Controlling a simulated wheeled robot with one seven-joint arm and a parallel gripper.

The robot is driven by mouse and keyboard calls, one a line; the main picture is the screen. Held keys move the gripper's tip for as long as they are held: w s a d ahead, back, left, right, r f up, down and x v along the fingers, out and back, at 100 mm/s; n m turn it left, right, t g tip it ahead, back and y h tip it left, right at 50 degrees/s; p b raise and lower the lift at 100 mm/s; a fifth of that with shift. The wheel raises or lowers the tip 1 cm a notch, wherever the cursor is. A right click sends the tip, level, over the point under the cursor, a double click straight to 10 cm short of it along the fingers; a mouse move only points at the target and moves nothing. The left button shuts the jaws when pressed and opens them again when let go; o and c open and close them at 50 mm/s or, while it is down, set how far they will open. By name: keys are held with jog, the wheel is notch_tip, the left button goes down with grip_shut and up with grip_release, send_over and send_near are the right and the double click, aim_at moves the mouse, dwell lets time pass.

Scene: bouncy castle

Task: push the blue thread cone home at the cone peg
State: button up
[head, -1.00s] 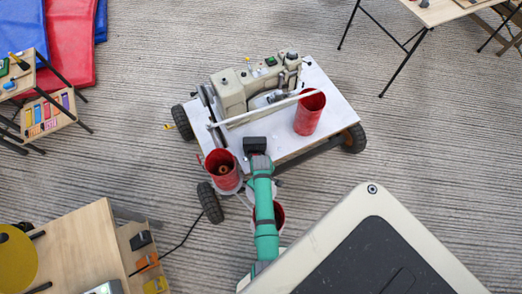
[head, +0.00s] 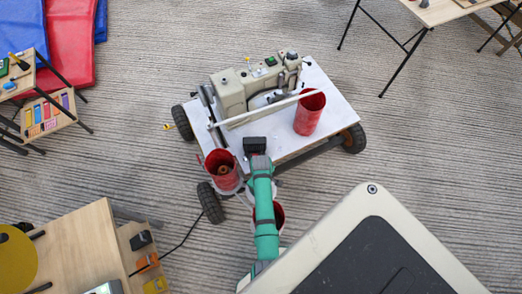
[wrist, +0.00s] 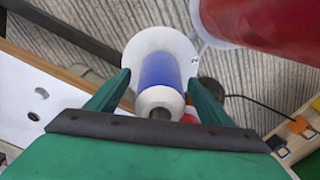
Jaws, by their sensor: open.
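The blue thread cone (wrist: 160,70) is in the wrist view, with a blue wound body and a white end towards my camera. A dark spot shows at the middle of that end; I cannot tell if it is the peg tip or the cone's hole. Behind the cone is a round white disc (wrist: 150,40). My gripper (wrist: 158,83) is open, with one green finger on each side of the cone; I cannot tell whether they touch it. In the head view my gripper (head: 255,146) is at the front edge of the white cart top, and the cone is hidden there.
A sewing machine (head: 245,88) stands on the white wheeled cart (head: 335,95). A red cylinder (head: 310,115) stands at its right, and a red open container (head: 221,172) is just left of my gripper. A wooden table (head: 80,245) is at lower left.

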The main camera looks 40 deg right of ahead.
notch_tip(320, 180, up, 10)
dwell(0.4)
dwell(0.5)
jog(key=s+a+r+t+h, duration=0.1)
jog(key=s+a+r+t, duration=0.1)
jog(key=a+t, duration=0.35)
jog(key=s+a+r+t+h, duration=0.1)
jog(key=s+a+r+t, duration=0.15)
jog(key=a, duration=0.65)
jog(key=s+a+r+t, duration=0.2)
jog(key=s+a+r, duration=0.1)
jog(key=r, duration=0.6)
jog(key=s+a+r+m+t+y, duration=0.1)
jog(key=s+a+r+t, duration=0.2)
jog(key=r, duration=0.6)
jog(key=s+a+r+t+y, duration=0.1)
jog(key=s+a+r+t, duration=0.1)
jog(key=s+r, duration=0.3)
notch_tip(320, 180, up, 4)
jog(key=shift+a+m, duration=0.4)
jog(key=shift+a, duration=0.25)
